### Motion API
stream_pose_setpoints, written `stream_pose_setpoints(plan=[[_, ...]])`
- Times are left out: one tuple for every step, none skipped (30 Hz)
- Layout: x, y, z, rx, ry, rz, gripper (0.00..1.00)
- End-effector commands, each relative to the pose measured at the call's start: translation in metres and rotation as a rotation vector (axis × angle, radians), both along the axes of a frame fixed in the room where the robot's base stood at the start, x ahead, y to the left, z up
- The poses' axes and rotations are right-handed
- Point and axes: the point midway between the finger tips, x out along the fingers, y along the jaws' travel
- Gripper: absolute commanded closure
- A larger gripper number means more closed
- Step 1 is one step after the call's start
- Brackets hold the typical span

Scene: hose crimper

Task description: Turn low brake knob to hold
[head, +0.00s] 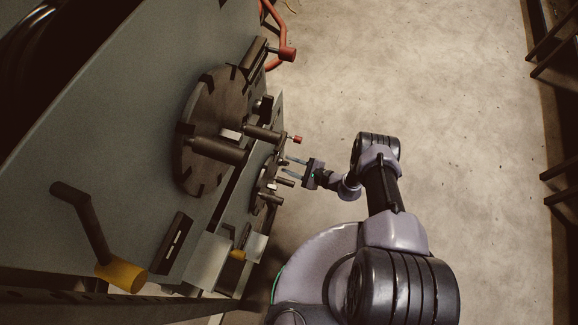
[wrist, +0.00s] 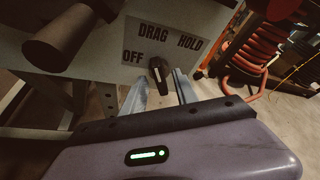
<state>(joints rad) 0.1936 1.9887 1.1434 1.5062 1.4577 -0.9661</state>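The low brake knob (wrist: 157,70) is a small black knob in the wrist view, below a label plate (wrist: 163,42) reading OFF, DRAG and HOLD. Its upper end lies below DRAG and to the right of OFF; I cannot tell which setting it marks. My gripper (wrist: 160,80) is open, with one pale finger to the left of the knob and one to the right. No contact between fingers and knob can be made out. In the head view my gripper (head: 291,166) points left at the machine's lower part, where I cannot pick out the knob.
A dark cylinder (wrist: 62,45) juts out at the upper left of the wrist view. A large disc (head: 208,115) with protruding rods and a yellow-gripped crank (head: 122,273) are on the machine. Red hose coils (wrist: 262,48) hang to the right. Open floor (head: 450,110) lies right of the arm.

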Motion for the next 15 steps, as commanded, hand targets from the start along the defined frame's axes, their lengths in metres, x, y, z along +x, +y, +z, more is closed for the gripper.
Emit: stream_pose_setpoints(plan=[[0.0017, 0.003, -0.0019, 0.0, -0.001, 0.002, 0.65], [0.0025, 0.0044, -0.0021, 0.0, -0.001, 0.001, 0.65], [0.0034, 0.0057, -0.0024, 0.0, -0.001, 0.0, 0.65], [0.0038, 0.0063, -0.0023, 0.0, -0.001, 0.0, 0.65], [0.004, 0.0065, -0.0023, 0.0, -0.001, 0.0, 0.65], [0.0042, 0.0068, -0.0022, 0.0, -0.001, 0.0, 0.65], [0.0042, 0.0067, -0.0021, 0.0, -0.001, 0.0, 0.65], [0.0042, 0.0067, -0.002, 0.0, -0.001, 0.0, 0.65], [0.0041, 0.0066, -0.002, 0.0, -0.001, 0.0, 0.65], [0.0041, 0.0065, -0.0019, 0.0, -0.001, 0.0, 0.65], [0.0041, 0.0065, -0.0019, 0.0, -0.001, 0.0, 0.65], [0.004, 0.0065, -0.0019, 0.0, -0.001, 0.0, 0.7], [0.004, 0.0065, -0.0019, 0.0, -0.001, 0.0, 0.76], [0.004, 0.0065, -0.0019, 0.0, -0.001, 0.0, 0.82], [0.0039, 0.0065, -0.002, 0.0, 0.0, 0.0, 0.9]])
